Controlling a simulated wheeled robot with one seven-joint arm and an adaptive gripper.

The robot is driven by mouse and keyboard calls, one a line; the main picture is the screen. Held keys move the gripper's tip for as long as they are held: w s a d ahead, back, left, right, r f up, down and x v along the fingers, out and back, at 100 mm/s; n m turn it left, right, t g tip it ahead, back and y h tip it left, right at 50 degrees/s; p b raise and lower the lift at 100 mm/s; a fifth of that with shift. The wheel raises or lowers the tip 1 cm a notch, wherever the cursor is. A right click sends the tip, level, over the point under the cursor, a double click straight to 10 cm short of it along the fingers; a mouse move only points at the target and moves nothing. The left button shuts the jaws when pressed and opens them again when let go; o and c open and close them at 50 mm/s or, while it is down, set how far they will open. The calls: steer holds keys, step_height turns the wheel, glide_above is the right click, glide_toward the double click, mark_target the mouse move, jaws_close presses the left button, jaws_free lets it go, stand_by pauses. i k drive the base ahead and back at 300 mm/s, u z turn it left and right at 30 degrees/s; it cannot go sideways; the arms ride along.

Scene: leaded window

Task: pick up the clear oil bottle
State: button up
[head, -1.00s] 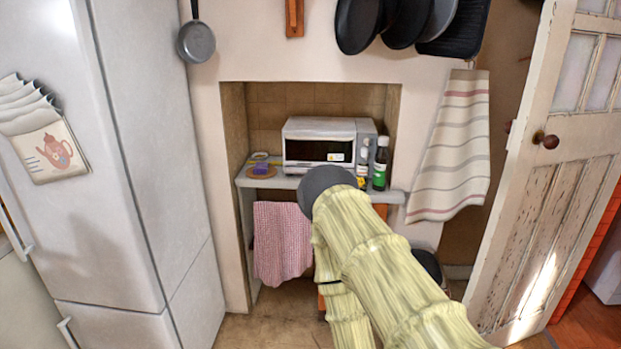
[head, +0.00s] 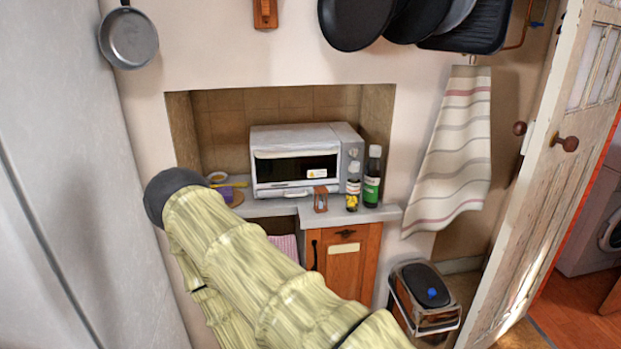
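Two bottles stand upright on the grey counter, right of the microwave-like oven. The shorter one (head: 353,188) looks partly clear, with a pale top and a yellow patch low down. I cannot tell for sure which is the clear oil bottle. My arm, in a pale yellow-green sleeve with a dark rounded joint, crosses the lower left and middle. It is apart from the bottles in the picture. My gripper does not show.
The white oven (head: 295,160) stands in the alcove. A small wooden-framed item (head: 320,199) stands before it, near the bottles. A bin (head: 424,297) is below right. A striped towel (head: 455,150) and an open door (head: 550,170) are right, a fridge (head: 60,190) left.

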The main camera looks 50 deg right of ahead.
mark_target(354, 181)
steer(key=z, duration=0.4)
steer(key=i, duration=1.3)
steer(key=z, duration=1.5)
steer(key=i, duration=0.6)
steer(key=z, duration=0.55)
